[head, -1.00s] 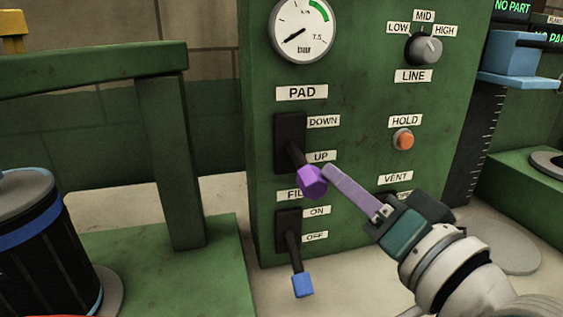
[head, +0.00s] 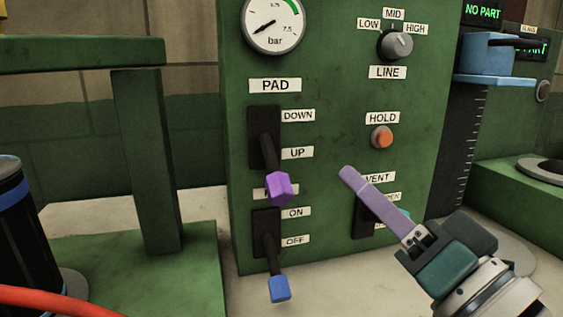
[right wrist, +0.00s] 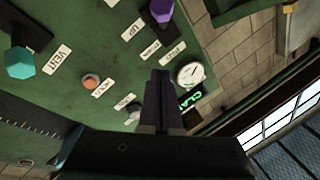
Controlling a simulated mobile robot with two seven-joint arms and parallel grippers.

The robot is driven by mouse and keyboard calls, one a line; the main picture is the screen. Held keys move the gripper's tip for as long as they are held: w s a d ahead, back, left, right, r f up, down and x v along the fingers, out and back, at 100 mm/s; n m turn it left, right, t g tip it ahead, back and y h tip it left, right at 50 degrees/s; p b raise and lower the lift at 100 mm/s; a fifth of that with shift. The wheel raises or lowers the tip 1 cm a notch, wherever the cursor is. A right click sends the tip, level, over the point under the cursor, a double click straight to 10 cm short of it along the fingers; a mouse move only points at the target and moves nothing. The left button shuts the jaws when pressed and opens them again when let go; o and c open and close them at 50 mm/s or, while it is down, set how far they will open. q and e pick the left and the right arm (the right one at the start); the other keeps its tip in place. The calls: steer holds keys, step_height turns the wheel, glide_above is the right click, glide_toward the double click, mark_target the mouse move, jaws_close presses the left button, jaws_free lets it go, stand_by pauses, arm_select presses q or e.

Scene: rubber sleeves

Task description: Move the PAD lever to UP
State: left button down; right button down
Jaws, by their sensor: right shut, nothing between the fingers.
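The PAD lever has a purple knob (head: 279,187) on a black arm (head: 266,152). In the head view it slants downward, its knob below the UP label (head: 296,153); the DOWN label (head: 298,116) is above. The purple knob also shows at the top of the right wrist view (right wrist: 162,11). My right gripper (head: 346,173) is shut and empty, to the right of the knob with a clear gap. Its closed fingers (right wrist: 161,76) also show in the right wrist view. My left gripper is out of view.
Below PAD, a blue-knobbed lever (head: 279,289) hangs by ON and OFF labels. The VENT lever's teal knob (right wrist: 20,62) is partly hidden behind my gripper in the head view. The orange HOLD button (head: 382,137) and LINE dial (head: 396,44) sit above right on the green panel.

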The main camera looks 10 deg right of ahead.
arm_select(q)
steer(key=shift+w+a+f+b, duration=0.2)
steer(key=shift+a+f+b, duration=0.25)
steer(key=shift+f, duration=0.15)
arm_select(e)
steer(key=v, duration=0.5)
steer(key=shift+s+f, duration=0.35)
steer(key=shift+f, duration=0.05)
